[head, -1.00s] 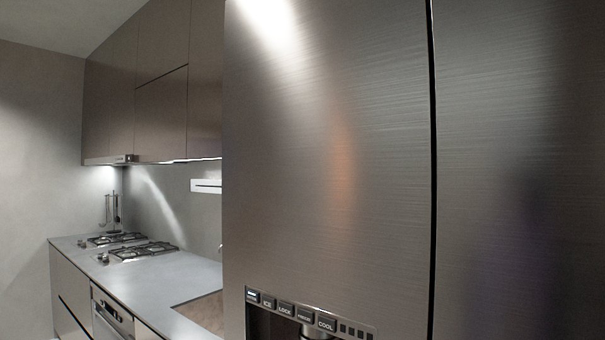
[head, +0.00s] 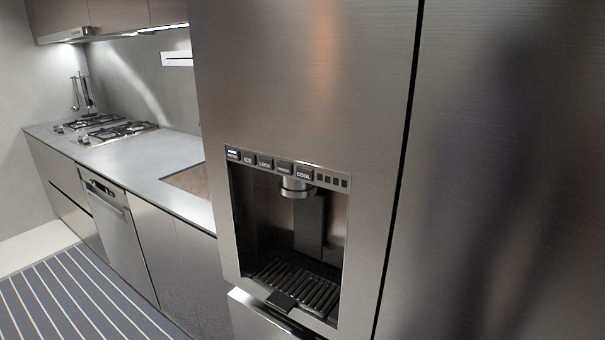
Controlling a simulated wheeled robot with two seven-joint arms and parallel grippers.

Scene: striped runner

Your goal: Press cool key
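The COOL key (head: 304,175) is a dark button at the right end of the row of labelled keys on the fridge's dispenser panel, in the middle of the head view. To its left are the keys marked ICE (head: 248,160) and LOCK (head: 265,163), and another whose label is hard to read. Small dark squares sit to its right. The panel runs along the top of the dispenser recess (head: 310,225) in the steel fridge door (head: 300,80). Neither of my grippers shows in this view.
The fridge's right door (head: 500,180) fills the right side, past a dark vertical gap. A counter (head: 130,165) with gas hobs (head: 118,133) runs away to the left. A striped runner (head: 75,300) lies on the floor at the lower left.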

